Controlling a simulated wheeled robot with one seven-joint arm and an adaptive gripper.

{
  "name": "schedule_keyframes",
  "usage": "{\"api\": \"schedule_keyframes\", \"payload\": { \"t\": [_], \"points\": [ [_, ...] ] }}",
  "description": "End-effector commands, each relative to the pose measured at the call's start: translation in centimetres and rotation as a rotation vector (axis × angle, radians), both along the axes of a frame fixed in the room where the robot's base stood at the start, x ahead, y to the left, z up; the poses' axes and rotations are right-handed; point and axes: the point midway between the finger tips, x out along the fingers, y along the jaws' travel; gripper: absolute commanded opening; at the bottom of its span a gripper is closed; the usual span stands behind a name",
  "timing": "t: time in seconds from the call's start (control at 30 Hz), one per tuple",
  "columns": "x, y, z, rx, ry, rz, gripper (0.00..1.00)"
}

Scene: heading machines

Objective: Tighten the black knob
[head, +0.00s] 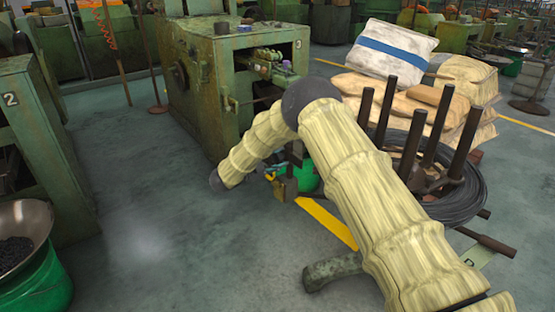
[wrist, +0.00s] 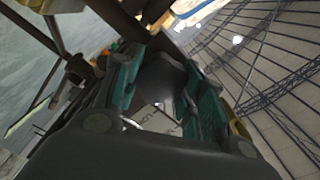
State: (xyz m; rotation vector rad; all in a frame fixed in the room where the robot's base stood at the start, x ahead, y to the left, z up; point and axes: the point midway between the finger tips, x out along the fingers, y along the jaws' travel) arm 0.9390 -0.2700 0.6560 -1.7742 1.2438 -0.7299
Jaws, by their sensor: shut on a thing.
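In the wrist view my gripper (wrist: 158,85) has its teal-padded fingers closed in from both sides on a dark, smooth thing (wrist: 163,76), which looks like the black knob. Its outline is partly hidden by the fingers and shadow. In the head view my pale-sleeved arm bends down in front of the green machine marked 3 (head: 205,90). Teal parts of my gripper (head: 282,172) show small, low beside the machine's front, partly behind my arm. The knob at the gripper cannot be made out there.
A wire coil stand (head: 425,150) with dark upright posts is right of my arm. Stacked sacks (head: 393,52) stand behind it. A green basin (head: 306,177) sits by the machine. Machine 2 (head: 45,150) and a pan of dark parts (head: 22,225) are left. The middle floor is clear.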

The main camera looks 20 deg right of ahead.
Motion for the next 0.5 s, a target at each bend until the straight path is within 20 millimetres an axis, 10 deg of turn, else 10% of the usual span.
{"api": "schedule_keyframes", "payload": {
  "t": [0.5],
  "points": [
    [0.01, 0.22, -0.23, 0.140, -0.377, 0.003, 0.16]
  ]
}}
